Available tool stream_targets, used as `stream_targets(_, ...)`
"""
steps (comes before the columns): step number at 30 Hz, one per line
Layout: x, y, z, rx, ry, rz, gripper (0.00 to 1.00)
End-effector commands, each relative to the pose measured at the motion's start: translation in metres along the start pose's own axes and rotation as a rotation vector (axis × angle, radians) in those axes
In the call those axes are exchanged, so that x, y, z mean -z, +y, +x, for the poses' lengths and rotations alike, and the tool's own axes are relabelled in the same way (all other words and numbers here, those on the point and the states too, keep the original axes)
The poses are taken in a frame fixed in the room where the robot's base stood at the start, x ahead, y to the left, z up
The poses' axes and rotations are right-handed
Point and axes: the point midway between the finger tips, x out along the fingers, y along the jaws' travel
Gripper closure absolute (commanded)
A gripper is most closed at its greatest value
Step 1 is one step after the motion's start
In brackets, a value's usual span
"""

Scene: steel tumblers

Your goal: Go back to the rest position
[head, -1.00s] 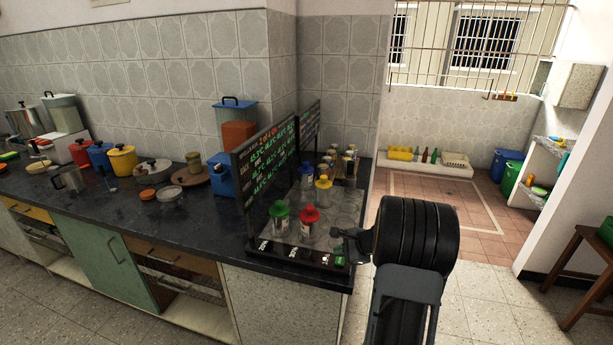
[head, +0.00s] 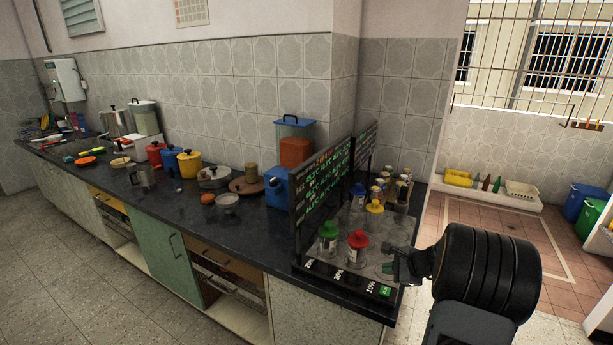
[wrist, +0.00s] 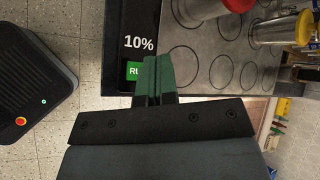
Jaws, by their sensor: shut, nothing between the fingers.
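My gripper (head: 389,252) is at the front right corner of the counter, beside the grey tray (head: 345,262) with ring marks. In the wrist view my gripper (wrist: 154,78) has its green-grey fingers together and empty. They overlap a green block (wrist: 134,72) by a "10%" label. Whether the fingers touch the tray cannot be told.
A dark board with green writing (head: 322,195) stands upright along the tray's left side. Pots, including a yellow one (head: 189,165), and a blue canister (head: 277,188) fill the counter (head: 200,215) to the left. Open floor (head: 80,285) lies in front of the counter.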

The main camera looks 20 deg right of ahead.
Motion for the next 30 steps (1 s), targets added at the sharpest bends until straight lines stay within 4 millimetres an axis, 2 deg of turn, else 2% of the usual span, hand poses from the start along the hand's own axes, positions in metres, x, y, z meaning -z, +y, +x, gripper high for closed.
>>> stream_targets(4, 0.001, 0.006, 0.001, -0.029, 0.003, -0.06, 1.0)
stream_targets(8, 0.0, 0.044, -0.001, -0.165, 0.011, -0.193, 1.0)
stream_targets(11, -0.026, 0.074, -0.012, -0.313, 0.012, -0.42, 1.0)
stream_targets(15, -0.082, 0.113, -0.035, -0.521, 0.005, -0.841, 1.0)
stream_targets(19, -0.126, 0.142, -0.058, -0.66, 0.016, -1.218, 1.0)
stream_targets(24, -0.167, 0.166, -0.082, -0.728, 0.053, -1.596, 1.0)
stream_targets(30, -0.206, 0.176, -0.096, -0.663, 0.077, -1.815, 1.0)
